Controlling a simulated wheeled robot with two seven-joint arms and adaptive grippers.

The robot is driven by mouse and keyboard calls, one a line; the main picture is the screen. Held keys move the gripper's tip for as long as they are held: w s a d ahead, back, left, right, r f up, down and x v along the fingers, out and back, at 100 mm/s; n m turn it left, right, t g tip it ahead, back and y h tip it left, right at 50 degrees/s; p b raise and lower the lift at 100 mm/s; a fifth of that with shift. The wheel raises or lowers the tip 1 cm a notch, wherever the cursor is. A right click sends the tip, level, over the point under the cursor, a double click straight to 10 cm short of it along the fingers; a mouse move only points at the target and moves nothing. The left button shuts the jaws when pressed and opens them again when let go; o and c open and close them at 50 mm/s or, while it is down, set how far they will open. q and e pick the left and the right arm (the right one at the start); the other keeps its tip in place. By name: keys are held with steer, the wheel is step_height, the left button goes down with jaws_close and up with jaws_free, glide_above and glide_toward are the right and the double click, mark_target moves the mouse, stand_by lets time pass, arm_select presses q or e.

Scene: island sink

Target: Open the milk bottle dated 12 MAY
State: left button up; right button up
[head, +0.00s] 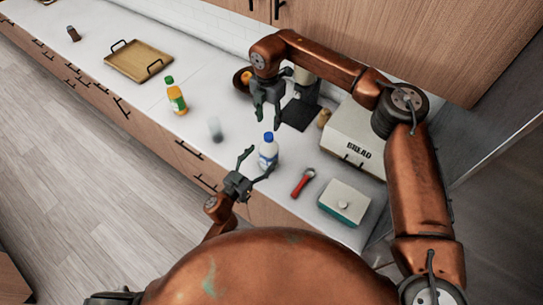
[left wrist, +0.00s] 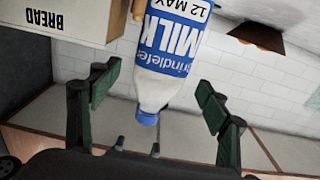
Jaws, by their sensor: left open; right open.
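The milk bottle (head: 268,152) stands upright on the white counter, with a white body, blue label and blue cap (head: 268,136). In the left wrist view the bottle (left wrist: 172,50) appears upside down, its label reading MILK and 12 MAY, and its blue cap (left wrist: 146,118) shows between the fingers. My left gripper (head: 257,162) is open around or just in front of the bottle; I cannot tell whether a finger touches it. It also shows in the left wrist view (left wrist: 150,110). My right gripper (head: 267,117) is open and empty, pointing down above and behind the bottle.
A bread box (head: 352,135), a teal-and-white box (head: 344,202) and a red-handled tool (head: 303,183) lie right of the bottle. A glass (head: 215,129) and a juice bottle (head: 176,98) stand to its left. A wooden tray (head: 138,61) lies farther left. A fruit bowl (head: 241,80) stands behind.

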mark_target(269, 149)
arm_select(q)
steer(key=shift+x, duration=2.45)
steer(key=shift+s, duration=0.1)
steer(key=shift+c, duration=0.6)
